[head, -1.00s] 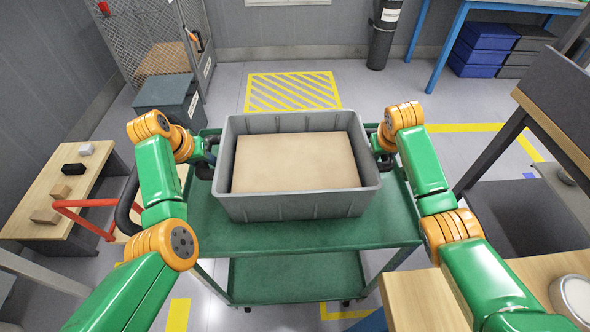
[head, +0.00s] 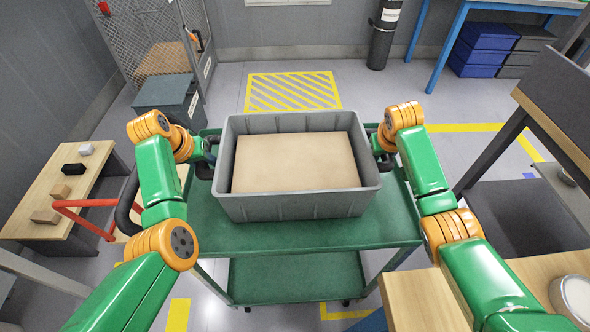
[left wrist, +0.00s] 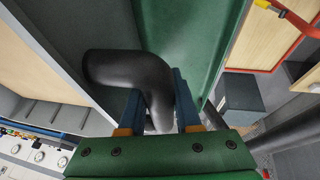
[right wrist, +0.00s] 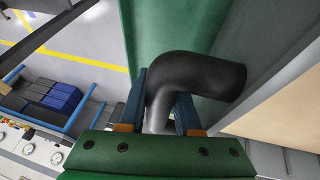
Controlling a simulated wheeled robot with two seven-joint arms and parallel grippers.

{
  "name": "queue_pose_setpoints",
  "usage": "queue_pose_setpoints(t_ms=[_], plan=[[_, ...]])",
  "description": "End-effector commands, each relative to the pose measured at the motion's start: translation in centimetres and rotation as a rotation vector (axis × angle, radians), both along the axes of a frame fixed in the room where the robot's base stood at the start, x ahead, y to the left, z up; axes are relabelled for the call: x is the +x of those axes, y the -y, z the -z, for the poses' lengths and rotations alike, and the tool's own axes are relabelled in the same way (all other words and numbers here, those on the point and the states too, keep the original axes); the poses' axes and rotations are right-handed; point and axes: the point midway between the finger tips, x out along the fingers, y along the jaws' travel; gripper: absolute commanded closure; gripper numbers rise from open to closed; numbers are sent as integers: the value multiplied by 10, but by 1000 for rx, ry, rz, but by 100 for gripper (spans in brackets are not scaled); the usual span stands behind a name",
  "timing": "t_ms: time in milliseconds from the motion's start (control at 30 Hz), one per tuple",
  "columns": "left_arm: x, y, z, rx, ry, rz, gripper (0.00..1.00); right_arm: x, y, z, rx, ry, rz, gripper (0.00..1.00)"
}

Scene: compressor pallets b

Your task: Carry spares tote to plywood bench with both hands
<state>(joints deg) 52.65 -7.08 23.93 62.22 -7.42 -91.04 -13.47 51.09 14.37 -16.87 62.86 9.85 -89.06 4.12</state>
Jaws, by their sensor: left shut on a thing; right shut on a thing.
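The grey spares tote (head: 290,207) is in the middle of the head view, over the green cart's top, and looks level. A flat light-brown piece (head: 295,162) fills most of its inside. My left gripper (head: 208,160) is at the tote's left end, shut on a dark curved handle (left wrist: 130,72). My right gripper (head: 381,158) is at the right end, shut on the matching handle (right wrist: 205,75). The tote hides its own underside, so I cannot tell whether it touches the cart. A low plywood-coloured bench (head: 50,222) stands at the left.
The green cart (head: 290,236) has a lower shelf. A red bar (head: 85,203) is between cart and low bench. A wood-topped table (head: 425,300) with a round container (head: 575,297) is at the near right. Yellow-hatched floor (head: 292,91) is clear beyond.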

Motion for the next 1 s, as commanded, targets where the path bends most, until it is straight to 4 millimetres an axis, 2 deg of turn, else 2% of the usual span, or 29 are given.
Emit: queue_pose_setpoints(t_ms=[567,1000], plan=[[1,0,-7,-1,6,0,100,1,0,-7,0,6,-1,100],[1,0,-44,-1,6,0,100,1,0,-44,0,7,-1,100]])
